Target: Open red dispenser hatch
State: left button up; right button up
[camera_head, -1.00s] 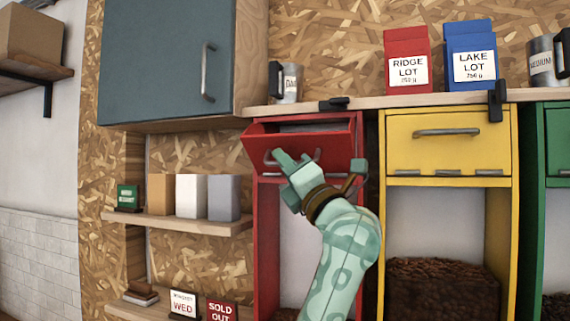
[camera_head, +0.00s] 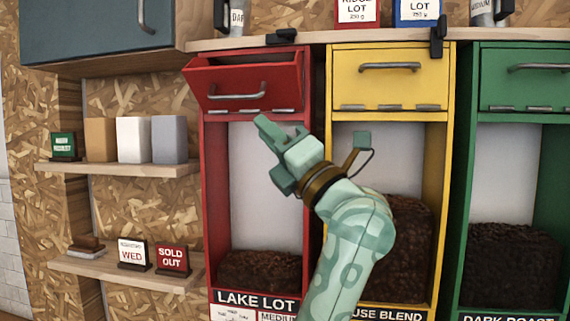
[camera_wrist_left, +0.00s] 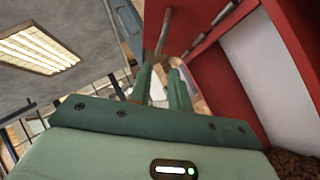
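The red dispenser (camera_head: 211,190) stands left of the yellow one in the head view. Its red hatch (camera_head: 285,80) is tilted outward at the top, with a dark gap behind its upper edge. A grey bar handle (camera_head: 237,96) runs across the hatch front. My left gripper (camera_head: 268,150) is below the handle, in front of the dispenser's open bay, and apart from the hatch. In the left wrist view its two fingers (camera_wrist_left: 162,82) are apart with nothing between them. The red dispenser also fills the right of that view (camera_wrist_left: 225,80). My right gripper is not in view.
A yellow dispenser (camera_head: 447,150) and a green dispenser (camera_head: 460,190) stand to the right, hatches shut. A black clip (camera_head: 283,36) sits on the shelf edge above the red hatch. Shelves with boxes and signs (camera_head: 172,258) are at left.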

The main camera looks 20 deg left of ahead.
pick_arm(q)
jog(key=v, duration=0.4)
jog(key=shift+b, duration=0.4)
jog(key=shift+f, duration=0.15)
